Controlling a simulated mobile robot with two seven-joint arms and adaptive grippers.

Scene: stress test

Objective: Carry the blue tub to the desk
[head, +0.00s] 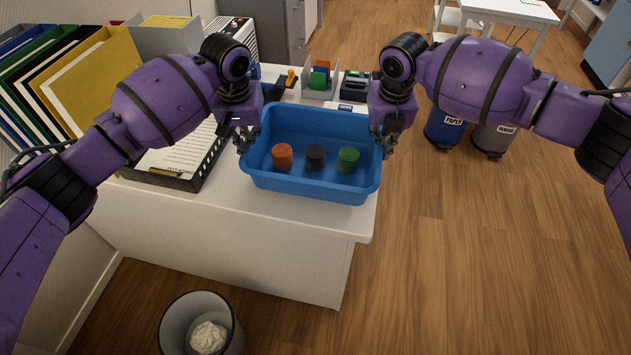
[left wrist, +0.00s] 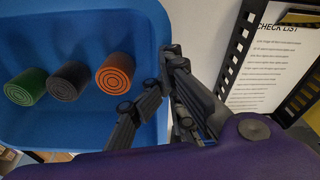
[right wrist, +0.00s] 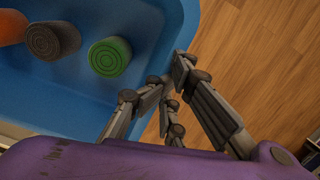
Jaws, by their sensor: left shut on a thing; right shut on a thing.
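The blue tub (head: 310,187) is at the front right of the white desk (head: 245,203) in the head view. An orange, a black and a green round piece stand in it. My left gripper (head: 244,142) is shut on the tub's left rim, and my right gripper (head: 384,145) is shut on its right rim. The tub wall shows between the fingers in the left wrist view (left wrist: 158,60) and in the right wrist view (right wrist: 178,60). I cannot tell whether the tub's bottom touches the desk top.
A black letter tray (head: 200,175) with a check list lies left of the tub. Folders (head: 95,80) stand at the back left. A small organiser (head: 320,82) is behind the tub. A waste bin (head: 200,315) stands on the floor in front. Bins labelled paper (head: 445,130) stand to the right.

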